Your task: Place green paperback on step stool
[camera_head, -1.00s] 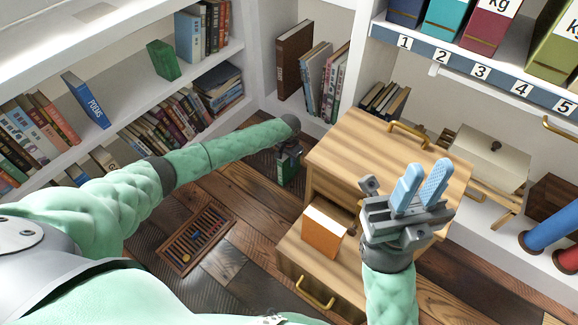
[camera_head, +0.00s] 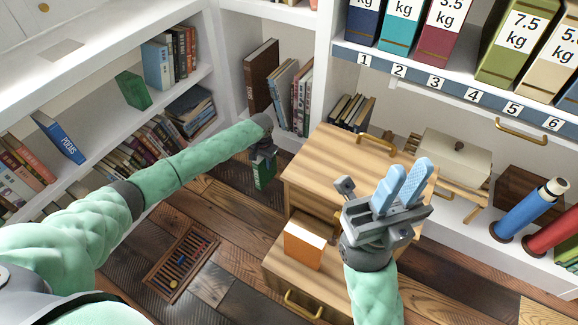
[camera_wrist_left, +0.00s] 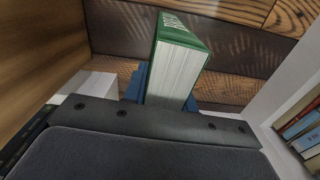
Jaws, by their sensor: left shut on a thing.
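The green paperback (camera_head: 264,176) hangs upright from my left gripper (camera_head: 263,157), above the plank floor and left of the wooden furniture. In the left wrist view, the green paperback (camera_wrist_left: 178,62) shows its cover edge and white pages between the blue finger pads. My left gripper (camera_wrist_left: 166,88) is shut on it. A two-level wooden piece, seemingly the step stool (camera_head: 325,160), stands at centre; its lower level carries an orange-covered book (camera_head: 303,246).
An abacus-like wooden frame (camera_head: 181,262) lies on the floor. White bookshelves line the left and back. A numbered shelf (camera_head: 435,83) with kg-labelled binders is at upper right. Blue (camera_head: 530,210) and red rolls stand at the right. Floor between abacus and wooden piece is clear.

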